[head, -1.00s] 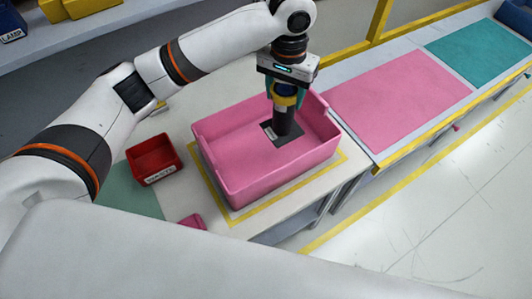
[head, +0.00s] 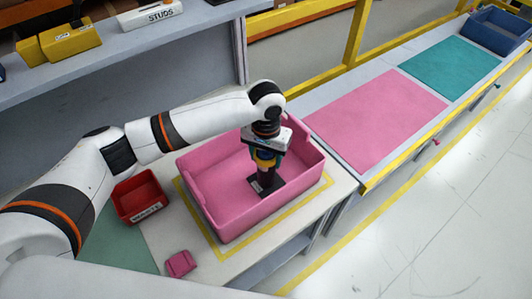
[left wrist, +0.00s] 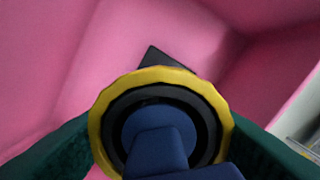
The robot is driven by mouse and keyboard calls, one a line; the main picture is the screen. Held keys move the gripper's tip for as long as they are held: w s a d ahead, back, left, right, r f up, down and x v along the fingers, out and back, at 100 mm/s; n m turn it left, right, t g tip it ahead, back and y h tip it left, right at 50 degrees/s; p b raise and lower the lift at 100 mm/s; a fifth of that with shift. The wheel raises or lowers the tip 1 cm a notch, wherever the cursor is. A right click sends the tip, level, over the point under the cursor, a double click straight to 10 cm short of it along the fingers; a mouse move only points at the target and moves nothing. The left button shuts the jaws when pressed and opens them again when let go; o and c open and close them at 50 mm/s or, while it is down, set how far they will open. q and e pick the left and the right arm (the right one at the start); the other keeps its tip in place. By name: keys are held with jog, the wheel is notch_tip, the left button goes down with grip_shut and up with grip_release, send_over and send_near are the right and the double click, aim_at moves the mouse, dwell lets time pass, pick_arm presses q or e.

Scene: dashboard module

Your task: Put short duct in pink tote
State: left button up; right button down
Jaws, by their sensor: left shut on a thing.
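The short duct (head: 267,180) is a dark upright tube with a yellow ring and a flat black base. It is inside the pink tote (head: 270,213), toward the right part of it. My left gripper (head: 265,157) points down and is shut on the duct's upper part. In the left wrist view the yellow ring (left wrist: 101,112) and a dark blue piece inside it fill the lower middle, between the green fingers. The ring hides most of the base, so I cannot tell whether it touches the tote floor. My right gripper is not in view.
A red bin (head: 139,196) stands left of the tote, and a small pink object (head: 180,263) lies in front. A pink mat (head: 375,118), a teal mat (head: 452,67) and a blue bin (head: 500,30) are to the right. A shelf (head: 120,65) runs behind.

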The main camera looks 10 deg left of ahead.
pick_arm(q)
jog(key=o, duration=1.3)
jog(key=shift+f, duration=0.1)
notch_tip(320, 180, up, 12)
jog(key=shift+r+b, duration=0.15)
jog(key=shift+b, duration=1.05)
